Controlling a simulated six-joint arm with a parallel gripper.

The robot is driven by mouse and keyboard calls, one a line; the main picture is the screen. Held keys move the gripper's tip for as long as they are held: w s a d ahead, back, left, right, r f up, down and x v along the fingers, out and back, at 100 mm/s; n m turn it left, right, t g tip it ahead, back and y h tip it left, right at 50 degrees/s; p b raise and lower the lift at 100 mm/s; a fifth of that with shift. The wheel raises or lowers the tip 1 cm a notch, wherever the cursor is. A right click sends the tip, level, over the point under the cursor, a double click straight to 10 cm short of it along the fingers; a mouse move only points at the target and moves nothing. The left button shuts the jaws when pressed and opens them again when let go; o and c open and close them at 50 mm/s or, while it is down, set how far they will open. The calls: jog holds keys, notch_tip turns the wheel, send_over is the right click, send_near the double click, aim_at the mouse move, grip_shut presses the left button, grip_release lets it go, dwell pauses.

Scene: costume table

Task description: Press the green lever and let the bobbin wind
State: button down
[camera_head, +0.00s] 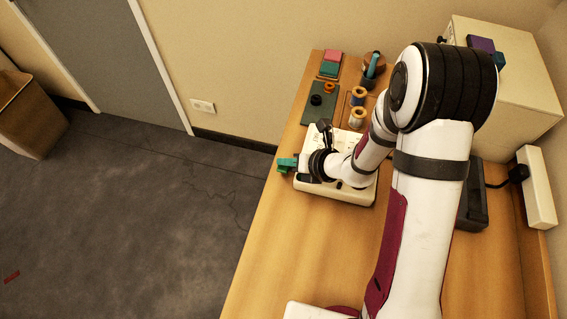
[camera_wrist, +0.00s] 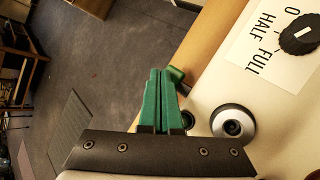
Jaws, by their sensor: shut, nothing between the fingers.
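The cream winder machine (camera_head: 345,190) stands on the table, partly hidden by my arm. My gripper (camera_wrist: 161,76) has green fingers, shut together and empty. A small green lever (camera_wrist: 177,74) sticks out at the machine's edge, just right of my fingertips in the wrist view; I cannot tell whether they touch.
A black dial (camera_wrist: 300,36) sits on a white plate marked 0, HALF and FULL. Thread spools (camera_head: 357,96), a green tray (camera_head: 319,106) and a cup (camera_head: 373,68) stand behind the machine. A large beige box (camera_head: 510,85) is at the back right. The table's left edge is close to my gripper.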

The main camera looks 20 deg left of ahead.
aim_at(287, 169)
jog(key=shift+f, duration=0.95)
dwell(0.7)
jog(key=shift+r, duration=1.4)
jog(key=shift+r, duration=2.5)
